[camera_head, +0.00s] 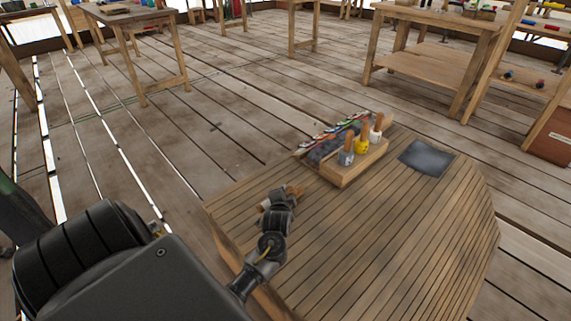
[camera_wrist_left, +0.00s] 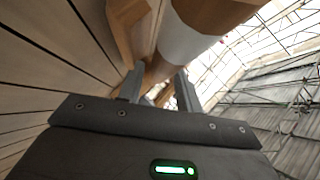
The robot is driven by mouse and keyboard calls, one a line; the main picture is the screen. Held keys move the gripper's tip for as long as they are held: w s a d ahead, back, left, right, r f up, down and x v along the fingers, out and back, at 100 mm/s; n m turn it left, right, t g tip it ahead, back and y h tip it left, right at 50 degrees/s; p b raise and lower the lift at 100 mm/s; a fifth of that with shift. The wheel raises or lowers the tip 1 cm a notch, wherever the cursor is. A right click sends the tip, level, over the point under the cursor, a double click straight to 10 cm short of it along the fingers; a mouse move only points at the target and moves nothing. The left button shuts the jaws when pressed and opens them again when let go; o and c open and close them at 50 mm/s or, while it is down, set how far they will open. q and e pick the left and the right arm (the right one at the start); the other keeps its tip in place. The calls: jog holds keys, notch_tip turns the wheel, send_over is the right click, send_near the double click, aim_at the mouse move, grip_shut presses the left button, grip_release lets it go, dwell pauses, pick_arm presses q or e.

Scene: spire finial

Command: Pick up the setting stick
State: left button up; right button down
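The setting stick appears to be the round wooden piece with a white band (camera_wrist_left: 190,40) in the left wrist view. It runs from the top right down toward the gap between the fingers. My left gripper (camera_wrist_left: 160,88) has its two fingers apart, with the stick's brown part at or just beyond their tips; firm contact cannot be made out. In the head view my left gripper (camera_head: 283,197) is low over the near left part of the slatted table (camera_head: 370,240). A small pale-and-brown piece (camera_head: 263,205) shows beside it, mostly hidden. My right gripper is not in view.
A wooden rack (camera_head: 345,178) with several wooden-handled tools stands at the table's back edge. A dark square mat (camera_head: 427,158) lies to its right. The table's middle and right are clear. In the wrist view a wooden block (camera_wrist_left: 127,25) stands left of the stick.

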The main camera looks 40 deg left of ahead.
pick_arm(q)
jog(key=shift+w+a, duration=0.15)
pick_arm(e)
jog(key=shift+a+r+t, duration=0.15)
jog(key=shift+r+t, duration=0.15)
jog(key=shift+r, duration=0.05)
pick_arm(q)
grip_shut()
